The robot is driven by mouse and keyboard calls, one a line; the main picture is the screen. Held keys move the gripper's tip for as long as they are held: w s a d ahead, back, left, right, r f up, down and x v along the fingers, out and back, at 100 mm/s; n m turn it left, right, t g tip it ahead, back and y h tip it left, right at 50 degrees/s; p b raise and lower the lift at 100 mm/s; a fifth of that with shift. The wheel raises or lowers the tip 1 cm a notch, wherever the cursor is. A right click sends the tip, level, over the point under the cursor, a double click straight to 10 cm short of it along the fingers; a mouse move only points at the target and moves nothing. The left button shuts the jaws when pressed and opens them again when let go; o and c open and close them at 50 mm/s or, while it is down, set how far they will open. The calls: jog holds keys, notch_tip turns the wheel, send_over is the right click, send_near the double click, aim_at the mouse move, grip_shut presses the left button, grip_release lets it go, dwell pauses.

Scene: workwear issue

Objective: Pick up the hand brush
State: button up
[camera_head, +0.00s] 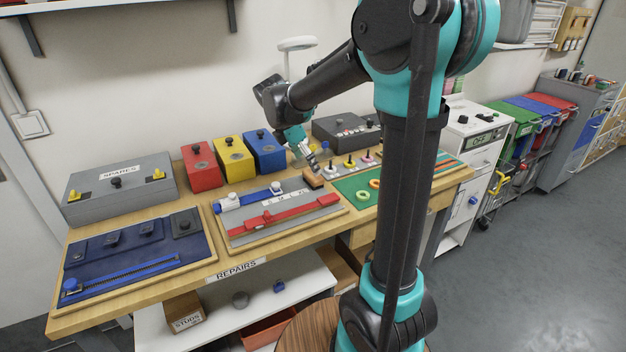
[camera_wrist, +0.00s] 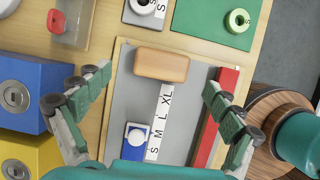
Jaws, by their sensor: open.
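A tan, wooden-looking block, which appears to be the hand brush (camera_wrist: 161,65), lies across the end of a grey board (camera_wrist: 196,80) beside the size strip (camera_wrist: 160,125) marked S to XL. Its underside is hidden and I see no bristles. In the head view the brush (camera_head: 314,181) is a small brown shape at the board's far right end. My gripper (camera_wrist: 158,82) is open and empty, its fingers on either side of the brush's line in the wrist view. In the head view my gripper (camera_head: 312,164) is just above the brush; the exact gap is unclear.
A red bar (camera_head: 294,212) and a blue slider with a white block (camera_head: 230,201) lie on the grey board. Red (camera_head: 201,168), yellow (camera_head: 233,158) and blue (camera_head: 265,152) boxes stand behind. A green mat (camera_head: 346,186) with rings lies to the right.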

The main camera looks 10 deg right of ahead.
jog(key=shift+x, duration=2.8)
jog(key=shift+s+r, duration=0.1)
jog(key=shift+s, duration=0.05)
jog(key=c, duration=1.3)
notch_tip(320, 180, up, 20)
